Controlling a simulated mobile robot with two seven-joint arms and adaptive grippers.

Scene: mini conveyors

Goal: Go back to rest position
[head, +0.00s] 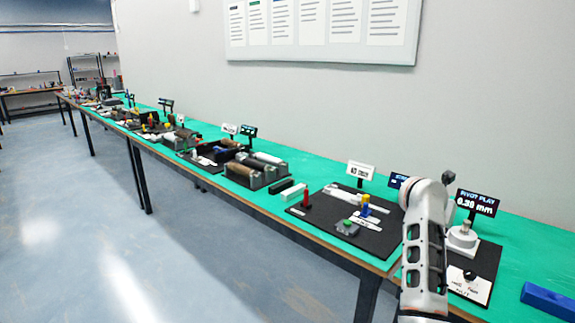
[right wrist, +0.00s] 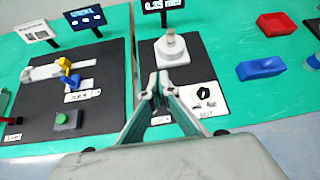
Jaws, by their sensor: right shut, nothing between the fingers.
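My right gripper (right wrist: 159,84) shows in the right wrist view, its fingertips together with nothing between them. It is over the bench near the pivot-play station, with the tips in front of the white round fixture (right wrist: 172,49) in the picture. Any contact cannot be told. In the head view my right arm (head: 425,250) rises from the bottom edge, and its bent links hide part of the bench. The gripper's fingers are not clear there. My left gripper is in neither view.
The long green-topped bench (head: 325,175) runs along the wall. A black board (right wrist: 35,100) holds a yellow-and-blue part (right wrist: 67,72) and a green button (right wrist: 63,118). Open floor (head: 190,255) is at left.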

